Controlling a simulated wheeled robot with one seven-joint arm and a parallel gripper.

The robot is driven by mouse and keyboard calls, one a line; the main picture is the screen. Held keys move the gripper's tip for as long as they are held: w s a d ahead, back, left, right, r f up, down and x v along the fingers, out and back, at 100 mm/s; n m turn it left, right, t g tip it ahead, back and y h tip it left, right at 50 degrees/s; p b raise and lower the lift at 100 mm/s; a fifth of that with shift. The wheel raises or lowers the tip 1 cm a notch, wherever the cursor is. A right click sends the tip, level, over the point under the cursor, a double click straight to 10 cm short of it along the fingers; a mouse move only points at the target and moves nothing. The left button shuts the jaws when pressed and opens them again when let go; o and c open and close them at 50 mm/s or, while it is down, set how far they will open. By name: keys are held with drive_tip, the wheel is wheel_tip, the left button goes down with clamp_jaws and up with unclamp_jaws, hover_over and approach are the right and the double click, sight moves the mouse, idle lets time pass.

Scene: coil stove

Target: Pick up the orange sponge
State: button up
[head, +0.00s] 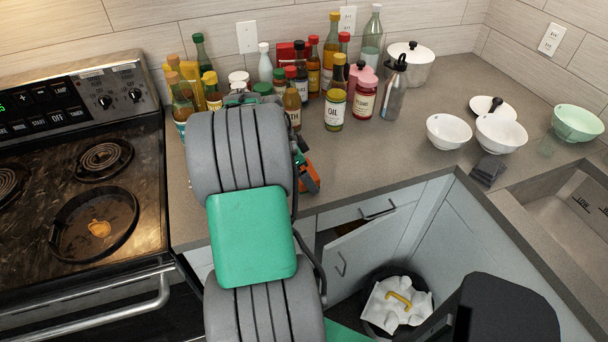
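I see no thing that I can clearly name as the orange sponge. An orange and dark piece (309,175) shows just right of my arm, low over the counter's front edge. I cannot tell whether it is the sponge or part of my gripper. My grey and green arm reaches forward over the counter and covers what lies behind it. My gripper's fingers are hidden by the arm, so their opening does not show. A small flat orange shape (99,228) lies within a dark round pan (70,243) on the stove.
Several bottles and jars, including an oil bottle (335,95), crowd the counter beyond my arm. A metal bottle (394,90), white pot (410,68), bowls (449,132) and dark grey block (488,170) stand farther right. The sink (575,215) is at right. The middle counter (390,155) is clear.

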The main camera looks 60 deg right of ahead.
sight(308, 170)
drive_tip(key=c, duration=1.1)
drive_tip(key=shift+r, duration=0.15)
drive_tip(key=shift+r, duration=0.3)
drive_tip(key=r, duration=0.1)
drive_tip(key=r+b, duration=0.1)
drive_tip(key=shift+a+r, duration=0.2)
drive_tip(key=shift+r, duration=0.2)
drive_tip(key=a+r, duration=0.2)
drive_tip(key=a+r+b, duration=0.1)
drive_tip(key=r, duration=0.1)
drive_tip(key=shift+s+a+r, duration=0.1)
drive_tip(key=shift+a+r, duration=0.2)
drive_tip(key=shift+a, duration=0.1)
drive_tip(key=a+r, duration=0.1)
drive_tip(key=a, duration=0.2)
drive_tip(key=s+a+r, duration=0.1)
drive_tip(key=a+r, duration=0.1)
drive_tip(key=a, duration=0.1)
drive_tip(key=a+r, duration=0.1)
drive_tip(key=a, duration=0.2)
drive_tip(key=shift+s+a+r+b, duration=0.15)
drive_tip(key=shift+a+r+b, duration=0.2)
drive_tip(key=shift+a+r, duration=0.05)
